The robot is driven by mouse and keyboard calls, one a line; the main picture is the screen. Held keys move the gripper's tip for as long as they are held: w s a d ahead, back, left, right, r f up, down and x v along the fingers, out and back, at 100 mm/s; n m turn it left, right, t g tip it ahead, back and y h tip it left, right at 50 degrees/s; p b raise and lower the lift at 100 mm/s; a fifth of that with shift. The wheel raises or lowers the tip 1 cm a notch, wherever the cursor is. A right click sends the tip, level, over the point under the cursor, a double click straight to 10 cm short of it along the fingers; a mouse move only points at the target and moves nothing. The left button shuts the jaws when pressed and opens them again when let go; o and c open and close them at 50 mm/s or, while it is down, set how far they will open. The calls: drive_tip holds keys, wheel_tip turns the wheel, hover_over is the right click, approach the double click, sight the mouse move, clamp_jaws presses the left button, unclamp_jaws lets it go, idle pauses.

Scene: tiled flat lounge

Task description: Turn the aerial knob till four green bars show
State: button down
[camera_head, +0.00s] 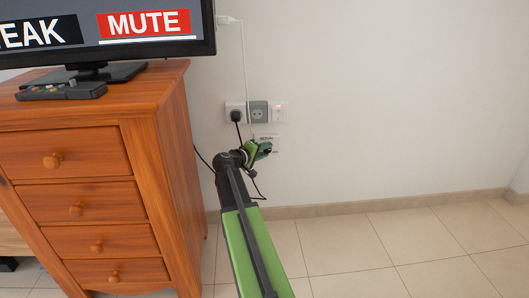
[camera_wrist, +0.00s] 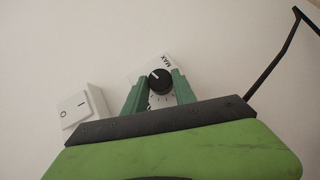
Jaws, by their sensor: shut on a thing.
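The aerial knob (camera_wrist: 160,81) is round and black with a white pointer line. It sits on a white wall plate (camera_wrist: 141,75) with "MAX" printed near its upper right edge. My gripper (camera_wrist: 161,84) is shut on the knob, with one green finger on each side of it. In the head view my gripper (camera_head: 257,150) is against the wall below the sockets and hides the knob. The television (camera_head: 150,50) shows part of its screen, with "EAK" on black and "MUTE" on red. No green bars are in the visible part.
A wooden chest of drawers (camera_head: 90,220) stands left of my arm, with a remote control (camera_head: 62,91) on top. Wall sockets (camera_head: 258,111) with a black plug and hanging cables are above my gripper. A white rocker switch (camera_wrist: 75,108) is left of the knob. The right floor is clear.

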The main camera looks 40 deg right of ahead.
drive_tip(key=c, duration=1)
unclamp_jaws()
drive_tip(key=p+v, duration=0.3)
drive_tip(key=v, duration=0.9)
drive_tip(key=shift+f, duration=0.1)
